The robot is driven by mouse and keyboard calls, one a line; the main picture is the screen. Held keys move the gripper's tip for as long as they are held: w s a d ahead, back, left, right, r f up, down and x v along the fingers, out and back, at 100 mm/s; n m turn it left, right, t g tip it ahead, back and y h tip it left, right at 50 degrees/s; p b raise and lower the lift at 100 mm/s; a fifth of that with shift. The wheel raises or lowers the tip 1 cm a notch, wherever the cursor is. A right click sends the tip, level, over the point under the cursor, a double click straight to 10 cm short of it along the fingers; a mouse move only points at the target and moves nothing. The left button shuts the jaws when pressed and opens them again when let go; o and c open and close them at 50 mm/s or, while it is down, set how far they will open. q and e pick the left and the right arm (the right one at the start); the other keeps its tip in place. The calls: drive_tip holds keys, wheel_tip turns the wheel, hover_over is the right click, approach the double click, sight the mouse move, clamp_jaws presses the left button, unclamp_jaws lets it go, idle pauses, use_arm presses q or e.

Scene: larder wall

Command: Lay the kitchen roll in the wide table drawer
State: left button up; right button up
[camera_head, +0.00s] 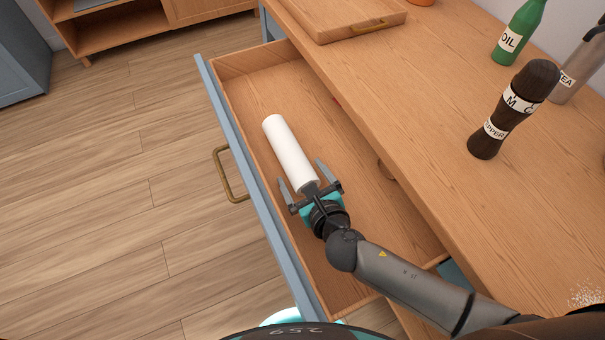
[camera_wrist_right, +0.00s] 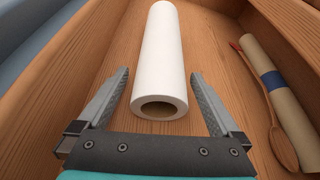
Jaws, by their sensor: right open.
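The white kitchen roll (camera_head: 288,150) lies on its side on the floor of the wide table drawer (camera_head: 334,298), which is pulled open. In the right wrist view the kitchen roll (camera_wrist_right: 162,55) shows its hollow brown end towards me. My right gripper (camera_head: 302,172) is inside the drawer at the near end of the roll. Its fingers are open, one on each side of that end, with a gap to the roll on both sides in the right wrist view (camera_wrist_right: 160,85). My left gripper is not in view.
In the right wrist view a beige rolled item with a blue band (camera_wrist_right: 275,85) and a wooden spoon (camera_wrist_right: 282,145) lie in the drawer at right.

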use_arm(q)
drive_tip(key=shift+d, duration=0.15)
use_arm(e)
drive_tip(key=shift+r, duration=0.2)
drive_tip(key=p+v, duration=0.2)
drive_tip(key=v, duration=0.8)
drive_tip(key=shift+s, duration=0.2)
drive_tip(key=shift+s+d+r+p, duration=0.25)
drive_tip(key=shift+s+p, duration=0.1)
drive_tip(key=shift+s, duration=0.25)
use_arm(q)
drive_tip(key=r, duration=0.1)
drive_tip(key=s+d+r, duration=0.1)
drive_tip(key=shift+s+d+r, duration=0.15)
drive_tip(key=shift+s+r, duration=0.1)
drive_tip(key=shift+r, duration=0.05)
use_arm(e)
drive_tip(key=shift+s, duration=0.1)
drive_tip(key=shift+r, duration=0.1)
